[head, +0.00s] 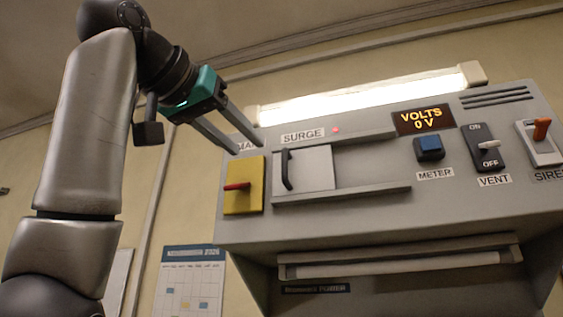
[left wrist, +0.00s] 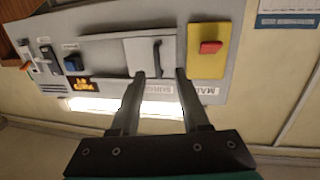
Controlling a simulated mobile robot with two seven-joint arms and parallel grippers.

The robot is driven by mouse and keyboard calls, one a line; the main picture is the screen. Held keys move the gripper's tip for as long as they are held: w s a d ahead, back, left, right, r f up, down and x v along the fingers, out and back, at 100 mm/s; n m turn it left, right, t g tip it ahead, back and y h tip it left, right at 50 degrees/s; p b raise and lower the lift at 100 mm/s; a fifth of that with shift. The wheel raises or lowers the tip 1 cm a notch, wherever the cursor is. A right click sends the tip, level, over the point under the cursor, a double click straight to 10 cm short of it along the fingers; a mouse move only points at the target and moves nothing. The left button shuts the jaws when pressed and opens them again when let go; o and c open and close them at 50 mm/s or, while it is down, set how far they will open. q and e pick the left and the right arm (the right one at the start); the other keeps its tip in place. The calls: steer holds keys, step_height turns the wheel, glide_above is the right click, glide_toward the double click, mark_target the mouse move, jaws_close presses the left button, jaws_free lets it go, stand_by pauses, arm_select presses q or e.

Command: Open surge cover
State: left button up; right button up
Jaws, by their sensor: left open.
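The surge cover (head: 318,168) is a pale sliding panel with a black upright handle (head: 287,169), set between two rails under the SURGE label (head: 303,135). It sits at the left end of the rails. My left gripper (head: 251,146) is open and empty, up and left of the handle, near the MAIN label. In the left wrist view, the cover (left wrist: 140,55) and its handle (left wrist: 158,56) appear upside down, beyond the open fingertips (left wrist: 160,75). The handle lies roughly between the fingers' directions, apart from them. My right gripper is in neither view.
A yellow plate with a red switch (head: 237,185) is left of the cover. To the right are the VOLTS display (head: 422,119), blue METER button (head: 430,147), VENT switch (head: 487,147) and orange siren switch (head: 541,130). A lit lamp (head: 366,96) runs along the console top.

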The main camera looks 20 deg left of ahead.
mark_target(283, 163)
arm_select(q)
steer(key=p+x, duration=0.1)
steer(key=x, duration=0.2)
steer(key=r+p+x, duration=0.1)
steer(key=p+x, duration=0.1)
steer(key=x, duration=0.2)
steer(key=r+p+x, duration=0.1)
steer(key=p+x, duration=0.1)
steer(key=x, duration=0.1)
steer(key=shift+w+d+r, duration=0.2)
steer(key=shift+d+r, duration=0.05)
steer(key=shift+d, duration=0.15)
steer(key=shift+w+d+f+p, duration=0.15)
steer(key=shift+w+p, duration=0.2)
steer(key=shift+w, duration=0.35)
steer(key=shift+c, duration=0.3)
jaws_close()
steer(key=shift+s, duration=0.1)
